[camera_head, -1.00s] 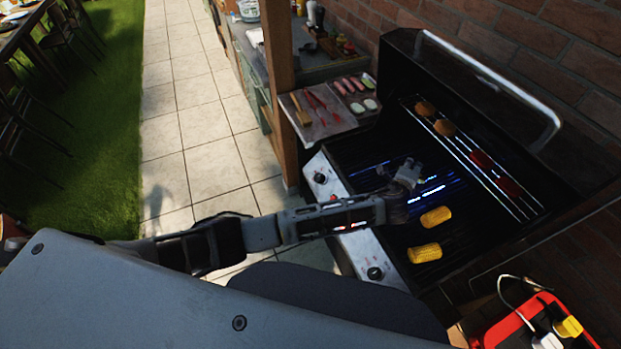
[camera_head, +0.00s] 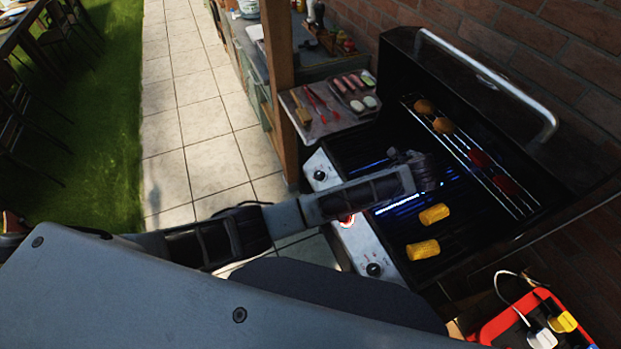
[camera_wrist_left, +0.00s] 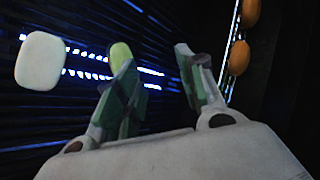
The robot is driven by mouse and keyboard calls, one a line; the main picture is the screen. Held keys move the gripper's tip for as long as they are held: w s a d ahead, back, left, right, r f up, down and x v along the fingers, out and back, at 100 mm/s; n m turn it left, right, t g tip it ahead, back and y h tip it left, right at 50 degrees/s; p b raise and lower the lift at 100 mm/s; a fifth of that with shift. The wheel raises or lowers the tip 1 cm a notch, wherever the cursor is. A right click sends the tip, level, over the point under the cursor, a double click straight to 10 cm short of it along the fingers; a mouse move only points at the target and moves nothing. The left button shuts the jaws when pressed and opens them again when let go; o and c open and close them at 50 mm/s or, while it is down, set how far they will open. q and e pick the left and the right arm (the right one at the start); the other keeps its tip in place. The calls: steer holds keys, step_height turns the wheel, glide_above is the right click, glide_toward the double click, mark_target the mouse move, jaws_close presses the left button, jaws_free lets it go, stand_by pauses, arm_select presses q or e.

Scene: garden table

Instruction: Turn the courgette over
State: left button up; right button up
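A pale green piece, which looks like the courgette (camera_wrist_left: 121,53), lies on the dark grill grate in the left wrist view. It is partly hidden behind one finger of my left gripper (camera_wrist_left: 158,75). That gripper is open, with its two fingers apart and nothing seen between them. I cannot tell whether the finger touches the courgette. In the head view my left gripper (camera_head: 405,157) is over the back-left part of the grill (camera_head: 460,225), and the courgette is hidden there. My right gripper is not in view.
A white block (camera_wrist_left: 40,60) lies near the courgette. Two corn pieces (camera_head: 434,214) lie on the grate's front right. Brown buns (camera_head: 443,125) and red items (camera_head: 479,158) sit on the raised rack. A side tray (camera_head: 318,124) holds tongs and food.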

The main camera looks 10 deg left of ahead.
arm_select(q)
steer(key=shift+w+d+r+n+g+y, duration=0.1)
steer(key=shift+r+n+g+y, duration=0.3)
steer(key=shift+g, duration=0.5)
steer(key=shift+w+d+r+n+g+y, duration=0.1)
steer(key=shift+r+n+g+y, duration=0.25)
steer(key=shift+g, duration=0.55)
